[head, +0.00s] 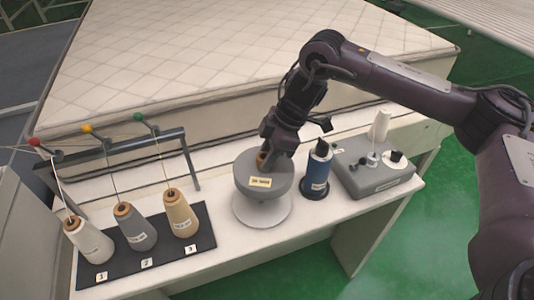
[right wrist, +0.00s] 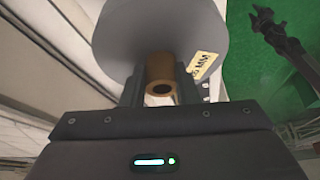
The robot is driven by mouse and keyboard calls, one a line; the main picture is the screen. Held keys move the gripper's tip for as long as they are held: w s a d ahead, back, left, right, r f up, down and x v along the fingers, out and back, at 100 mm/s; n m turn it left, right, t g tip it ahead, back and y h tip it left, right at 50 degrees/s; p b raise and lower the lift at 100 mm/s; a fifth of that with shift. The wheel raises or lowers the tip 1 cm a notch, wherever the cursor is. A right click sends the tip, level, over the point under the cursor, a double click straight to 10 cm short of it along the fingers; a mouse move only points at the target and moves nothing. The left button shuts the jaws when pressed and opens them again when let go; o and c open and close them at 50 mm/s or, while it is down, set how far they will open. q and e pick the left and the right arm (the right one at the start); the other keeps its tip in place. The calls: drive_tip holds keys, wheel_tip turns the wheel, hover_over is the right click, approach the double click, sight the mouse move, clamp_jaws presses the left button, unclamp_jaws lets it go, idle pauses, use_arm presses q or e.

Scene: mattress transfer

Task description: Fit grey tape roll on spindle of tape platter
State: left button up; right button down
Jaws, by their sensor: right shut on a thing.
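The grey tape roll (head: 264,183) is a thick grey disc with a brown core and a yellow label. My right gripper (head: 266,158) is shut on it at the brown core (right wrist: 160,75), one finger on each side. The spindle is hidden, and I cannot tell if the roll touches the platter. A dark arm end, which looks like my left gripper (right wrist: 265,18), shows small in the right wrist view; its jaws are unclear.
A blue spool (head: 317,172) stands close right of the platter. A grey unit (head: 375,180) with knobs and a white cone is further right. Several thread cones stand on a black board (head: 200,235) at left, below a thread rail. A quilted mattress (head: 220,50) lies behind.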

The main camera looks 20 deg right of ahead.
use_arm(q)
drive_tip(key=shift+f, duration=0.2)
drive_tip(key=shift+r, duration=0.1)
drive_tip(key=shift+r+p, duration=0.4)
drive_tip(key=shift+r, duration=0.05)
drive_tip(key=shift+r+p, duration=0.7)
drive_tip(key=shift+r, duration=0.05)
idle(2.3)
drive_tip(key=shift+r+p, duration=0.4)
drive_tip(key=shift+p, duration=0.05)
drive_tip(key=shift+r+p, duration=0.85)
idle(2.2)
drive_tip(key=shift+r+p, duration=0.35)
idle(0.4)
